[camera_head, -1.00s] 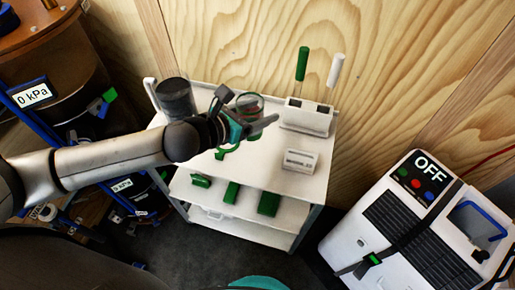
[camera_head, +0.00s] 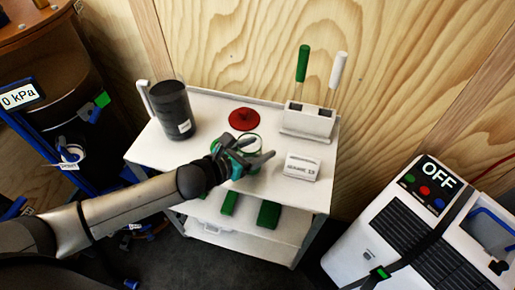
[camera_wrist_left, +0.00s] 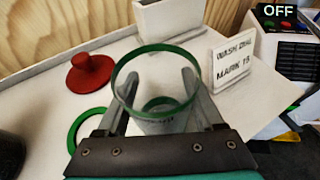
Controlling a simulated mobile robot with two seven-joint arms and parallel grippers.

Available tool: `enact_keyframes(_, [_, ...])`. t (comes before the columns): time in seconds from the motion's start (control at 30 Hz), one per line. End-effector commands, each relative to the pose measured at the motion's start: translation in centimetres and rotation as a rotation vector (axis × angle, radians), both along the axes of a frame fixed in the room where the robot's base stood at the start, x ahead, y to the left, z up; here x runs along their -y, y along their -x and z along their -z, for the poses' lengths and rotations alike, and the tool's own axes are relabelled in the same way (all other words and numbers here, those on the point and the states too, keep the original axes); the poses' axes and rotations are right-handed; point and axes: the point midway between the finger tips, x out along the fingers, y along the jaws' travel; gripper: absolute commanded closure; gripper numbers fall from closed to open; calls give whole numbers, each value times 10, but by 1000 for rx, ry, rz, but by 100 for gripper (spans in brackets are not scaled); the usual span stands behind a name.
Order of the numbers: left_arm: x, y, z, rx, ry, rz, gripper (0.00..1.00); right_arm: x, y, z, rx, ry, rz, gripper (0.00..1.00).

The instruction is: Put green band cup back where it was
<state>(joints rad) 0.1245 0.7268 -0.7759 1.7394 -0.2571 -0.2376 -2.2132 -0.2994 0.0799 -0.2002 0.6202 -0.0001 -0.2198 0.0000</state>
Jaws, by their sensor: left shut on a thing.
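The green band cup (camera_wrist_left: 158,118) is clear with a green rim. It stands between the two fingers of my left gripper (camera_wrist_left: 160,100), which is shut on it. In the head view the gripper (camera_head: 262,158) and the cup (camera_head: 249,142) are over the front middle of the white cart top (camera_head: 205,120). I cannot tell whether the cup's base touches the cart. A flat green ring (camera_wrist_left: 84,130) lies on the cart just left of the cup in the wrist view. My right gripper is not in view.
A red knobbed lid (camera_head: 244,119) lies behind the cup. A dark grey jug (camera_head: 174,108) stands left. A white holder (camera_head: 308,120) with green and white handles stands back right. A white label block (camera_head: 301,167) is right of the gripper. Green blocks (camera_head: 268,214) lie on the shelf below.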

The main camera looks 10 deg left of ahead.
Motion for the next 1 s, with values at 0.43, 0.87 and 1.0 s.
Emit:
enact_keyframes(0.43, [0,0,2,0,0,0,3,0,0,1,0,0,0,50])
enact_keyframes(0.87, [-3,6,-3,-2,0,0,1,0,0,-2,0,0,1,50])
enact_keyframes(1.0, [-12,21,-10,-4,-1,0,1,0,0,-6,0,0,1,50])
